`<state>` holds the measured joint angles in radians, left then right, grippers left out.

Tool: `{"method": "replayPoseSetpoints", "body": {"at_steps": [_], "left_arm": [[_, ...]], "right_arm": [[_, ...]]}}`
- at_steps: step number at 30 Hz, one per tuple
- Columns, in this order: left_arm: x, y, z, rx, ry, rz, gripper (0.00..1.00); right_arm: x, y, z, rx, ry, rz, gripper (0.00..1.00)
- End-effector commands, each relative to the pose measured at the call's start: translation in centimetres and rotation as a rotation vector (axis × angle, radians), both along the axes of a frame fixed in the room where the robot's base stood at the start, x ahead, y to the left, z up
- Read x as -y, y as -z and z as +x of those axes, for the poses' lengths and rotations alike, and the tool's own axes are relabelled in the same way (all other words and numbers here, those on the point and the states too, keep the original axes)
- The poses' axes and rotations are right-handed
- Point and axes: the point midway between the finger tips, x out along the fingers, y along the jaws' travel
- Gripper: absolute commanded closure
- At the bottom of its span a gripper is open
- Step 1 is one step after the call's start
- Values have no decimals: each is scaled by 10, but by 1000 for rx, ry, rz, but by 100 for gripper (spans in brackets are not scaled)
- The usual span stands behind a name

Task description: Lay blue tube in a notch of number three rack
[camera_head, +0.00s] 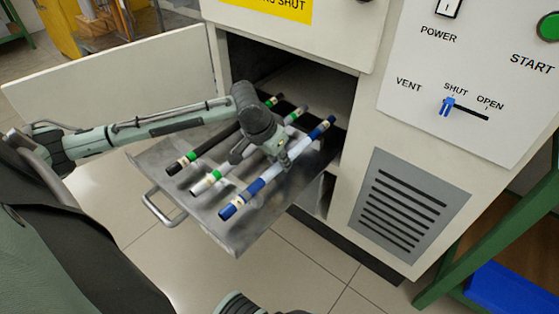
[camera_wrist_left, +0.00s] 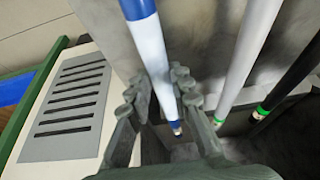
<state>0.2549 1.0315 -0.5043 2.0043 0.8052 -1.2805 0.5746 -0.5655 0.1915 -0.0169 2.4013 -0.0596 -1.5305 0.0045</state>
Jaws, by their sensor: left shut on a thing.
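The blue tube (camera_head: 258,184), white in the middle with blue ends, lies along the right side of a pulled-out metal tray (camera_head: 237,238). My left gripper (camera_head: 284,160) reaches down over it and is shut on its middle part. In the left wrist view, the fingers (camera_wrist_left: 160,88) stand on both sides of the blue tube (camera_wrist_left: 151,55). Whether the tube still touches the tray is hard to tell. My right gripper is not in view. I see no number three rack in either view.
A white tube with green bands (camera_head: 208,182) and a black tube with green bands (camera_head: 186,160) lie left of the blue one. An open door (camera_head: 110,85) stands left of the tray. The cabinet front with vent grille (camera_head: 408,207) rises at right.

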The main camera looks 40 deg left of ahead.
Motion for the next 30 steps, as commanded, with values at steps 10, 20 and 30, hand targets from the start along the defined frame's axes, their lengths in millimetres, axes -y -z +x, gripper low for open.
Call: {"method": "replayPoseSetpoints", "body": {"at_steps": [10, 20, 30], "left_arm": [[0, 2, 0, 1, 0, 0, 100], [0, 2, 0, 1, 0, 0, 59], [-2, -19, -6, 2, 1, 2, 59]], "right_arm": [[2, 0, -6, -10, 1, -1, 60], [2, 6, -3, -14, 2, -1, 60], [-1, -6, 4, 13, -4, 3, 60]]}}
